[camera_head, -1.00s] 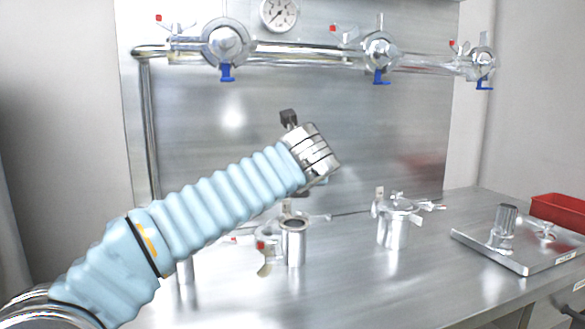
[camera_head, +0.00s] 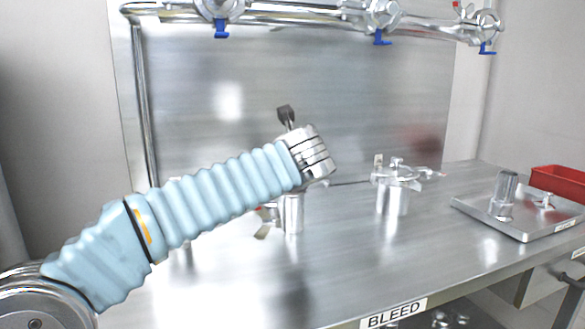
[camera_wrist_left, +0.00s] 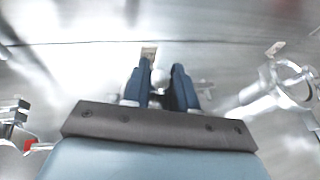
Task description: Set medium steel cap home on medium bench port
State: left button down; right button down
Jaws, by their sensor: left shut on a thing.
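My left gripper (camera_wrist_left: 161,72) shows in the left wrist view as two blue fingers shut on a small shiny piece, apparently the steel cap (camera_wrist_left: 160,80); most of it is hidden. In the head view the fingers and cap are hidden behind my wrist. An upright steel bench port (camera_head: 293,216) stands just below my wrist, its top covered by the arm; I take it as the medium one. An open clamp with a red tip (camera_head: 266,222) hangs at its left. I cannot tell whether cap and port touch. My right gripper is not in view.
A second port (camera_head: 394,198) to the right wears a lid and clamp. A steel tray (camera_head: 530,229) with a cylinder (camera_head: 504,195) and small fitting lies at the right, before a red bin (camera_head: 562,181). Valved piping (camera_head: 300,18) crosses above. The front bench is clear.

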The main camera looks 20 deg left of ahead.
pick_arm(q)
jog(key=shift+f, duration=0.25)
dwell(0.5)
jog(key=c, duration=0.8)
grip_release()
